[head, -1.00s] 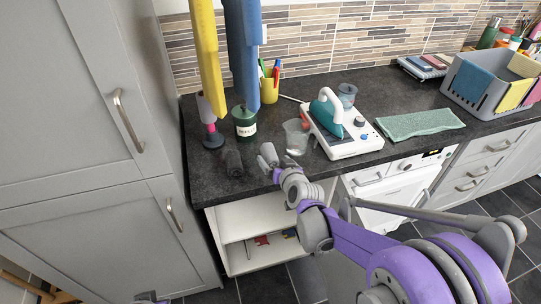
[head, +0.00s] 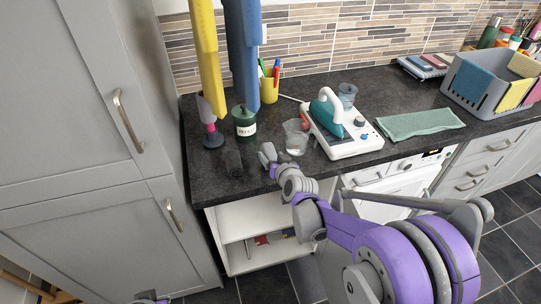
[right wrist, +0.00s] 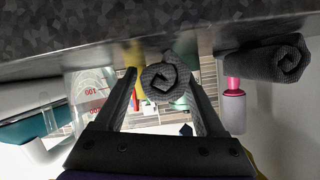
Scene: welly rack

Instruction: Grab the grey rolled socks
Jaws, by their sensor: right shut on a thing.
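A grey rolled pair of socks (right wrist: 163,80) sits between the fingers of my right gripper (right wrist: 163,100), its spiral end facing the wrist camera. In the head view my right gripper (head: 268,158) is shut on this roll at the counter's front edge. I cannot tell whether the roll still touches the counter. A second, darker rolled pair (head: 233,162) lies on the counter just left of the gripper; it also shows in the right wrist view (right wrist: 280,60). A small part of my left arm (head: 150,298) shows at the bottom edge; its fingers cannot be made out.
Close by on the dark counter (head: 215,184) stand a pink-and-grey bottle (head: 211,133), a green tin (head: 245,122), a clear beaker (head: 296,137) and a white device (head: 350,138). Yellow (head: 205,55) and blue (head: 243,55) long things hang above. Clear counter lies in front of the tin.

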